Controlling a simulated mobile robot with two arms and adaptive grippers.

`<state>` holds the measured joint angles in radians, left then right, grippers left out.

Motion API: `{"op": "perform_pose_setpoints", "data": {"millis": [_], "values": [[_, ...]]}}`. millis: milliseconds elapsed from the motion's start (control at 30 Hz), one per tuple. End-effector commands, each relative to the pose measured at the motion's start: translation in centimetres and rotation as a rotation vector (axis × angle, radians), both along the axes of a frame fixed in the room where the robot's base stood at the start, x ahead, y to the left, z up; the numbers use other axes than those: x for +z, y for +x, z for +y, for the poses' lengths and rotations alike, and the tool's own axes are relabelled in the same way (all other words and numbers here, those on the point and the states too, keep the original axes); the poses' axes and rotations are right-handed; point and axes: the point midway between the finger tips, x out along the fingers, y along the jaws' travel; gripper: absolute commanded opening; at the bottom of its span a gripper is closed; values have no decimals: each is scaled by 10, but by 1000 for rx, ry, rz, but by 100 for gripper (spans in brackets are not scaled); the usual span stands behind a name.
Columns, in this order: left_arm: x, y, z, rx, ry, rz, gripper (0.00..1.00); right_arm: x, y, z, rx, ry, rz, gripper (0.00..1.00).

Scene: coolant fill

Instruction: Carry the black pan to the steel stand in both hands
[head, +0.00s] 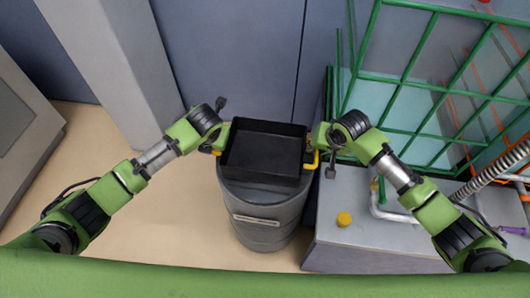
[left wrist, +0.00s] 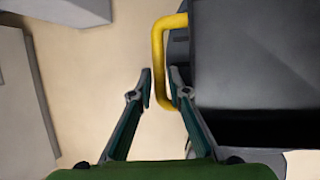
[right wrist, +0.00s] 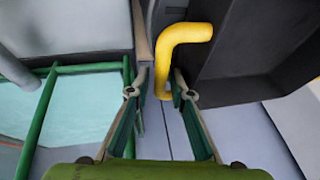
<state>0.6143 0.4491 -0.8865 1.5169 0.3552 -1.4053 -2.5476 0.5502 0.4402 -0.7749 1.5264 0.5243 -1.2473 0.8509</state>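The black pan (head: 265,147) rests level on top of a grey drum (head: 262,215) in the head view. It looks empty and has a yellow handle at each side. My left gripper (left wrist: 160,88) is open at the left handle (left wrist: 158,50), whose bar shows between the fingertips, close to the right finger. My right gripper (right wrist: 160,88) is open at the right handle (right wrist: 170,50), whose end shows between the fingertips, nearer the right finger. Neither gripper is closed on its handle. I cannot identify the steel stand with certainty.
A grey box (head: 350,247) with a yellow cap (head: 343,219) and pipes stands close right of the drum. A green frame cage (head: 420,85) rises behind it. A pale pillar (head: 110,70) and grey cabinets stand behind and left. The beige floor (head: 165,225) left of the drum is clear.

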Motion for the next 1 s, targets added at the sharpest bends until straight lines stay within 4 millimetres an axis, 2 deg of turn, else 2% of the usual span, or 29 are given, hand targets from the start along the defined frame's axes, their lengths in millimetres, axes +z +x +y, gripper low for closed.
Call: {"op": "perform_pose_setpoints", "data": {"millis": [367, 433, 467, 1000], "values": [[-4, 2, 0, 0, 0, 0, 16, -4, 2, 1, 1, -1, -1, 21], [-4, 2, 1, 0, 0, 0, 3, -4, 2, 1, 1, -1, -1, 8], [-4, 2, 1, 0, 0, 0, 0, -4, 2, 1, 1, -1, -1, 0], [3, 2, 0, 0, 0, -2, 0, 3, 3, 1, 0, 1, -3, 0]]}}
